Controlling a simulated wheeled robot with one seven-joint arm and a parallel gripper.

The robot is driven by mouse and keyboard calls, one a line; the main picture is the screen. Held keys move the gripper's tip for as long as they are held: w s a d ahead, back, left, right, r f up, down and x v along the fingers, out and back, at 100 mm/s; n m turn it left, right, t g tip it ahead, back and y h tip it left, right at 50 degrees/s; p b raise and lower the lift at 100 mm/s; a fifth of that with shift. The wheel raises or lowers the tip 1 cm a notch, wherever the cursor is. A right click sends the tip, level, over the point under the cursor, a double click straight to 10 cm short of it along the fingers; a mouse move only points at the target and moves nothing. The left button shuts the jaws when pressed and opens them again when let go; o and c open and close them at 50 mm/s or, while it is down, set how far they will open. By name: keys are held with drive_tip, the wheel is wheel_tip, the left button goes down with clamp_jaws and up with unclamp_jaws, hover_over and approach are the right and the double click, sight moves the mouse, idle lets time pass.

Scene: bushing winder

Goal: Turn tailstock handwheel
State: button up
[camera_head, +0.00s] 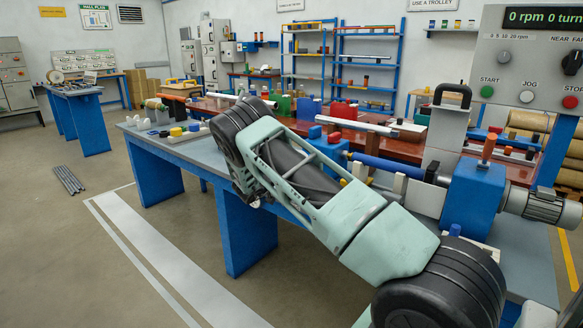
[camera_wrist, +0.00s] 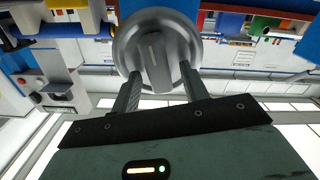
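The handwheel (camera_wrist: 190,32) is a grey metal disc with a raised bar (camera_wrist: 152,48) across its middle, at the top centre of the wrist view. My gripper (camera_wrist: 159,70) is open in front of the disc. Its two dark fingers reach over the lower part of the disc, one on each side of the bar's near end. Gaps show between the fingers and the bar, and I cannot tell how deep the fingertips reach. In the head view my arm covers the middle of the winder bench, and neither the handwheel nor my fingers can be made out.
The winder bench (camera_head: 180,148) has a grey top and blue legs. A blue headstock (camera_head: 472,195), a blue roller (camera_head: 392,165) and a control panel (camera_head: 540,55) are at right. Metal rods (camera_head: 68,180) lie on the floor. The floor at front left is otherwise clear.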

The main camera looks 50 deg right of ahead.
drive_tip(key=s+a+b, duration=0.1)
drive_tip(key=a, duration=1.6)
drive_tip(key=shift+s+a, duration=0.2)
